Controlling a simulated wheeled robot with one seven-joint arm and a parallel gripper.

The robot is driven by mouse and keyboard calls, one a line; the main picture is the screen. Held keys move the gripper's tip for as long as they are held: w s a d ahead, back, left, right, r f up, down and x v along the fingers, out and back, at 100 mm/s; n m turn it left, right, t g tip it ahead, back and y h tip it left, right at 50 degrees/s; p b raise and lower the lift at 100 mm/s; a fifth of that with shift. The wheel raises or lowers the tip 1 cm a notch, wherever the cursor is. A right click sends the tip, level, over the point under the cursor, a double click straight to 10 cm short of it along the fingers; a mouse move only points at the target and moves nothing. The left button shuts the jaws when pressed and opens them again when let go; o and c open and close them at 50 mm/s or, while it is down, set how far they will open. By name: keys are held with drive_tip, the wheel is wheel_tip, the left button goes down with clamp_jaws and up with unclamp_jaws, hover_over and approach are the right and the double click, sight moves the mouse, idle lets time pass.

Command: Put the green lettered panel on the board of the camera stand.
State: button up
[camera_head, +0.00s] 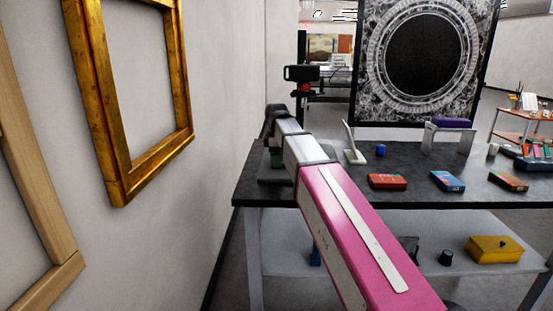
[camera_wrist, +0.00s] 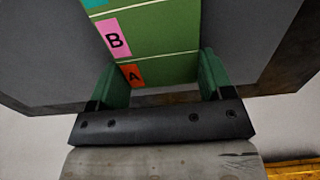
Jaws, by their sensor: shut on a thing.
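The green lettered panel (camera_wrist: 165,40) fills the middle of the wrist view, with a pink B tile, an orange A tile and white lines. My gripper (camera_wrist: 157,80) has its green fingers at either side of the panel's near end and is shut on it. Grey surface lies behind the panel; I cannot tell whether they touch. In the head view my gripper (camera_head: 276,155) is low over the table's left end, mostly hidden by my arm. A black camera (camera_head: 300,73) stands above there. A dark slab (camera_head: 270,180), perhaps the stand's board, lies below, partly hidden.
The dark table (camera_head: 330,190) holds a white upright tool (camera_head: 351,145), a blue cup (camera_head: 380,150), a red box (camera_head: 387,181), a blue box (camera_head: 447,181) and an orange box (camera_head: 508,181). The wall with a gilt frame (camera_head: 115,150) is close on the left.

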drive_tip(key=o, duration=1)
drive_tip(key=shift+f, duration=0.1)
wheel_tip(320, 180, up, 12)
drive_tip(key=shift+r, duration=0.15)
